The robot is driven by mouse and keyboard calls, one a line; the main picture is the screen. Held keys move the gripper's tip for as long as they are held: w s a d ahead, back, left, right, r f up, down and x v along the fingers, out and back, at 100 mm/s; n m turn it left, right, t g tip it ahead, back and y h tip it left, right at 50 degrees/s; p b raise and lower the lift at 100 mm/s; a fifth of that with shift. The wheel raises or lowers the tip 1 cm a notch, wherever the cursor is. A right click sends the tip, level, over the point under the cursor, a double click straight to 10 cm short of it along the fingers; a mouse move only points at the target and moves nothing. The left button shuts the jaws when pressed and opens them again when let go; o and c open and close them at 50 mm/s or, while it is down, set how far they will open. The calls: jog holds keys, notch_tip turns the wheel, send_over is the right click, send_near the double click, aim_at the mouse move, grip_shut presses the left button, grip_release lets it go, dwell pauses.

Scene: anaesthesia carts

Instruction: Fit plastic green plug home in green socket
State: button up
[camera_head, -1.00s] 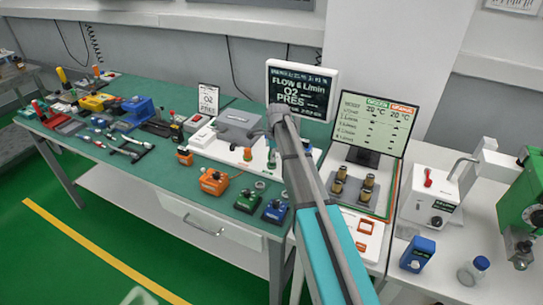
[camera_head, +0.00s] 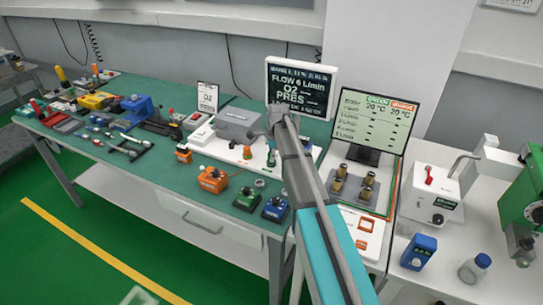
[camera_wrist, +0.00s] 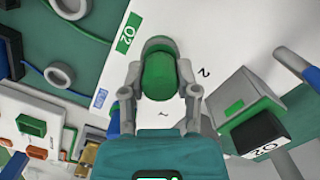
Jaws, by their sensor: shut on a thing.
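My gripper (camera_wrist: 160,98) is shut on the green plug (camera_wrist: 159,76), which sits between the two grey fingers in the wrist view. A grey rounded rim shows around the far side of the plug; I cannot tell whether it is the socket's. The plug is above or at a white panel (camera_wrist: 196,42) with a green O2 label (camera_wrist: 123,42). In the head view a small green piece (camera_head: 271,158) shows below the end of my arm, over the white panel. The green socket cannot be made out clearly, and the plug's tip is hidden.
A grey block with a green square (camera_wrist: 234,108) stands close right of the fingers. An orange knob (camera_head: 247,153) and a grey box (camera_head: 237,123) are left of my arm. Orange (camera_head: 213,180), green (camera_head: 247,199) and blue (camera_head: 274,209) units line the front edge.

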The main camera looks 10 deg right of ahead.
jog(key=shift+f+b, duration=0.4)
jog(key=shift+f, duration=0.1)
jog(key=o, duration=1.1)
jog(key=shift+r, duration=0.15)
